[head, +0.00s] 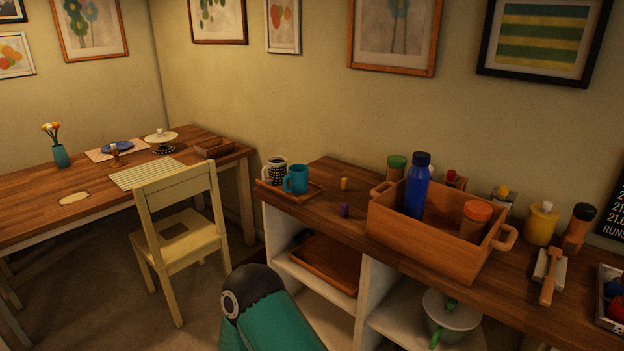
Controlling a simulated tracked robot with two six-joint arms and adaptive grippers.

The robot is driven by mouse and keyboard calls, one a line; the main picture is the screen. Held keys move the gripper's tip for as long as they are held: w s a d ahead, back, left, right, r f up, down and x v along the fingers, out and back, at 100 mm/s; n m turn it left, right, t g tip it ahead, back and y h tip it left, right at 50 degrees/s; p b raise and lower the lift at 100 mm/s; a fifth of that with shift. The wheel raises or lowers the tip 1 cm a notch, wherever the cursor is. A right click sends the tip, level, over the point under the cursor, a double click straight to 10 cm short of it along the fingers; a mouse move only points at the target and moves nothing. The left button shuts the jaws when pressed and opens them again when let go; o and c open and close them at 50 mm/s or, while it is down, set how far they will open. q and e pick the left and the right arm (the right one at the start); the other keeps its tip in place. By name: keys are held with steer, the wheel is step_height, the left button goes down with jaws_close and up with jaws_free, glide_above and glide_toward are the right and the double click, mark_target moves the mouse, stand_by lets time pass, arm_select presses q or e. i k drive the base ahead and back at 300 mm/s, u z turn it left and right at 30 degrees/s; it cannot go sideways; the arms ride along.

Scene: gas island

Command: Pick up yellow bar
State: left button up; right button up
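Neither of my grippers shows; only a teal link of my arm is in view at the bottom, in front of the shelf.
The wooden crate (408,226) holds a blue bottle (416,188) and an orange-lidded jar (474,220). A tray (312,195) carries a teal mug (295,180) and a patterned mug (275,169). A pale chair (177,233) stands left, by a table (28,213).

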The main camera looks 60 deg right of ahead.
mark_target(344, 181)
steer(key=z, duration=0.25)
steer(key=i, duration=1.3)
steer(key=z, duration=1.2)
steer(key=i, duration=0.8)
steer(key=z, duration=0.45)
steer(key=k, duration=0.9)
steer(key=z, duration=0.2)
steer(key=i, duration=0.9)
steer(key=u, duration=0.1)
